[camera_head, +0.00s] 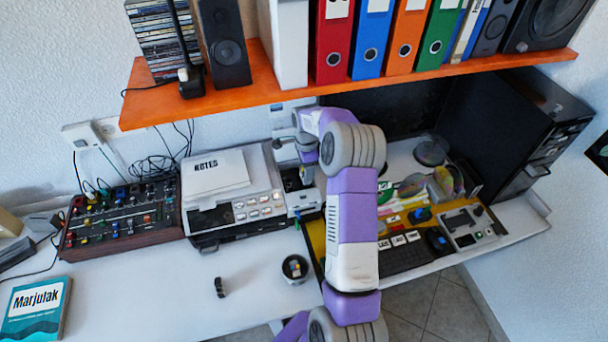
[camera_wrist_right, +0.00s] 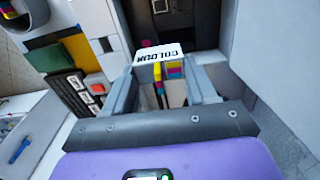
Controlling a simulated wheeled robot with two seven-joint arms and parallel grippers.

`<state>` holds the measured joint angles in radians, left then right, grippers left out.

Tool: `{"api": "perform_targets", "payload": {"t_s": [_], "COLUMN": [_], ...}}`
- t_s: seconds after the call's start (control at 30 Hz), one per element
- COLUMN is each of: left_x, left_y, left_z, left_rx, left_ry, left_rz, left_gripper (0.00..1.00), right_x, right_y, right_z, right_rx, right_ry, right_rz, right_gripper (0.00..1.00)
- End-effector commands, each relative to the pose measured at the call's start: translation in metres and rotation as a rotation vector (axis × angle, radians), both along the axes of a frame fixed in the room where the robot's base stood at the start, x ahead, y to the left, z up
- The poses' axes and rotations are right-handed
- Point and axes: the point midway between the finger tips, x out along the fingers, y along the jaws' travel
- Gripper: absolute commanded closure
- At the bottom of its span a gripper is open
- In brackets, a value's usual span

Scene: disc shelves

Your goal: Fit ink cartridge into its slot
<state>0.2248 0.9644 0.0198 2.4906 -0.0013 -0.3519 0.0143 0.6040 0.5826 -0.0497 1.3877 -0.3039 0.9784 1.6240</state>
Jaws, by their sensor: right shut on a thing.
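The ink cartridge (camera_wrist_right: 158,52) has a white lettered end and cyan, magenta and yellow marks. My right gripper (camera_wrist_right: 163,78) is shut on it, one finger on each side. In the right wrist view a dark opening (camera_wrist_right: 192,22) lies just beyond the cartridge's lettered end. In the head view my right gripper (camera_head: 303,172) reaches down over the right end of the grey printer (camera_head: 230,212), by a dark bay (camera_head: 291,181). The arm and gripper hide much of the cartridge there. I cannot tell whether the cartridge touches the bay. My left gripper is out of view.
An orange shelf (camera_head: 235,105) with binders and speakers hangs above the printer. A control box (camera_head: 118,220) stands left of the printer. A dark cup (camera_head: 295,268) and a small black object (camera_head: 219,287) are in front.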

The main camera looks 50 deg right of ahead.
Motion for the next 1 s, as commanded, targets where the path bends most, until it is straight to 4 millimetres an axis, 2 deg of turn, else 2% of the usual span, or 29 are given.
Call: {"api": "perform_targets", "payload": {"t_s": [0.2, 0.3, 0.53, 0.73, 1.0], "left_x": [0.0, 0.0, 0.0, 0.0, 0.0], "left_y": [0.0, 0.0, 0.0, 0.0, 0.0], "left_z": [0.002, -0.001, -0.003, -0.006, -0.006], "left_rx": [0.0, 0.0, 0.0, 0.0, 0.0], "left_ry": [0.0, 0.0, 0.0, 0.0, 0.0], "left_rz": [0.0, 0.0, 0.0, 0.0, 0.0], "left_gripper": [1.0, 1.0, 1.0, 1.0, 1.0], "right_x": [0.025, 0.023, 0.023, 0.023, 0.023], "right_y": [-0.015, -0.014, -0.014, -0.014, -0.014], "right_z": [0.0, -0.018, -0.033, -0.065, -0.07], "right_rx": [-0.001, 0.003, 0.0, 0.002, -0.001], "right_ry": [-0.001, 0.003, 0.002, 0.003, -0.001], "right_rz": [0.0, 0.0, 0.0, 0.001, 0.0], "right_gripper": [0.78, 0.78, 0.78, 0.78, 0.78]}}
